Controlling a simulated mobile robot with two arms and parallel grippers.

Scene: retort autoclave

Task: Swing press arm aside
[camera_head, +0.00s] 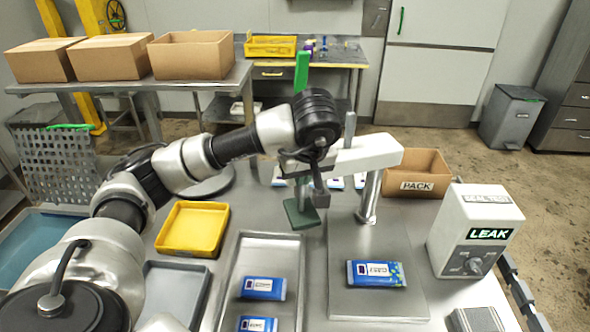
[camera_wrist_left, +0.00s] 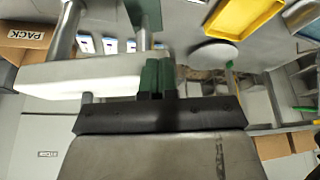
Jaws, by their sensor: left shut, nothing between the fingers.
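The press arm is a white beam (camera_head: 360,156) on a metal post (camera_head: 369,197), above a grey plate (camera_head: 345,303). A green pad (camera_head: 300,214) hangs below the beam's left end. A blue pouch (camera_head: 376,273) lies on the plate. My left gripper (camera_head: 305,157) is at the beam's left end, partly hiding it; its fingers are hard to make out there. In the left wrist view its dark green fingers (camera_wrist_left: 157,80) are shut and empty, close against the white beam (camera_wrist_left: 75,77). I cannot tell whether they touch it. My right gripper is not in view.
A leak tester (camera_head: 474,232) reading LEAK stands right of the plate, with a PACK carton (camera_head: 414,180) behind. A metal tray (camera_head: 234,306) with blue pouches and a yellow tray (camera_head: 192,230) are to the left. A green upright bar (camera_head: 302,73) shows behind my arm.

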